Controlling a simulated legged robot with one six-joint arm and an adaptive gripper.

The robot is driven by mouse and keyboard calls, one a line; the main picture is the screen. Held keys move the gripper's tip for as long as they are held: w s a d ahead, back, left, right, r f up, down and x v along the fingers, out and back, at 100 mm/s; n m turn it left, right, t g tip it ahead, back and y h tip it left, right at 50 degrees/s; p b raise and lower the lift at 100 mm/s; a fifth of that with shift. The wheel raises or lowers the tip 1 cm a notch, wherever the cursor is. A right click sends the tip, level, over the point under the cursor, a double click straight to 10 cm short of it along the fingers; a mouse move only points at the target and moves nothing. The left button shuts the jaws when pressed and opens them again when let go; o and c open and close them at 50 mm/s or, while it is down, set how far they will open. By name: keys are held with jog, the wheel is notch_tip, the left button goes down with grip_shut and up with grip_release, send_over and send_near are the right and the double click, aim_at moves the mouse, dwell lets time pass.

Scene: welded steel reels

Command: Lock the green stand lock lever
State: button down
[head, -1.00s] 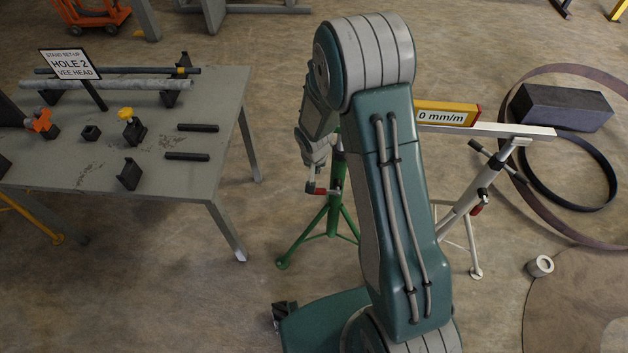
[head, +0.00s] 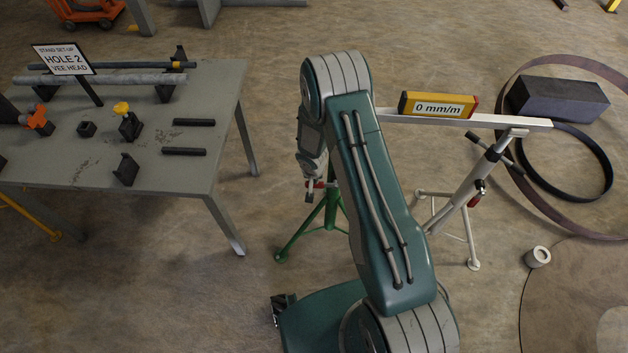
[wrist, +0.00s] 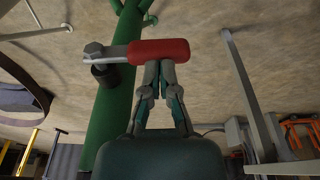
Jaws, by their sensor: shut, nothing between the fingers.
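The green stand (head: 327,212) stands on its splayed legs beyond my arm, and my arm hides its upper part. Its lock lever (wrist: 158,51) has a red grip and a grey shank, and lies crosswise against the green tube (wrist: 113,100) in the wrist view. In the head view only a bit of the red grip (head: 319,184) shows. My gripper (wrist: 159,66) is shut and empty. Its fingertips are right at the red grip's lower edge in the wrist view; I cannot tell whether they touch it.
A white stand (head: 462,207) to the right bears a pale beam (head: 480,121) with a yellow level (head: 438,105) reading 0 mm/m. A grey table (head: 222,105) with parts and a sign is on the left. Floor is open between table and green stand.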

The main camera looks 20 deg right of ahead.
jog(key=shift+w+f, duration=0.1)
jog(key=shift+f, duration=0.45)
jog(key=shift+f+h, duration=0.15)
jog(key=shift+h, duration=0.15)
jog(key=f+h, duration=0.1)
jog(key=f+g+h, duration=0.1)
jog(key=h, duration=0.1)
jog(key=shift+w+a+f, duration=0.1)
jog(key=shift+a+f, duration=0.1)
jog(key=shift+a, duration=0.2)
jog(key=f+h, duration=0.1)
jog(key=h, duration=0.1)
jog(key=shift+f+n+g+h, duration=0.4)
jog(key=s+d+f+g+h, duration=0.1)
jog(key=d+f+h, duration=0.3)
jog(key=f+h, duration=0.1)
jog(key=shift+s+f+n, duration=0.15)
jog(key=shift+f+n, duration=0.1)
jog(key=shift+n, duration=0.05)
jog(key=shift+d, duration=0.2)
dwell(0.3)
jog(key=shift+a, duration=0.1)
